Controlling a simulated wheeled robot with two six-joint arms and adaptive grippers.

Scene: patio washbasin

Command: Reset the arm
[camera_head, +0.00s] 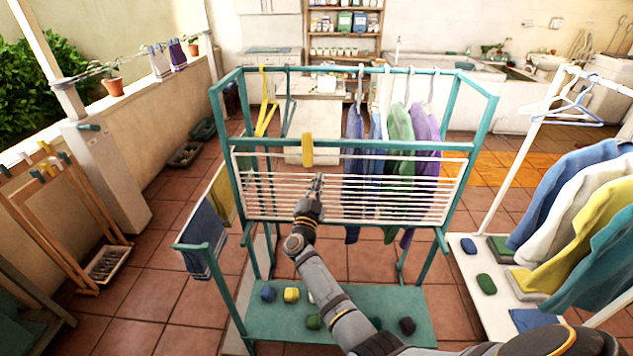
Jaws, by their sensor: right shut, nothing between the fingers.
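My right arm reaches in from the bottom right. Its gripper (318,184) is shut and empty, in front of the white slatted panel of the teal drying rack (237,110). I cannot tell whether it touches the slats. A yellow clip (307,149) sits on the teal crossbar just above the gripper. My left gripper is not in view.
Blue, green and purple clothes (425,135) hang in the rack, beside a yellow hanger (264,105). Several small bundles lie on its lower shelf (265,325). A white garment rack (525,150) stands at right. Tiled floor (150,265) is open at left.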

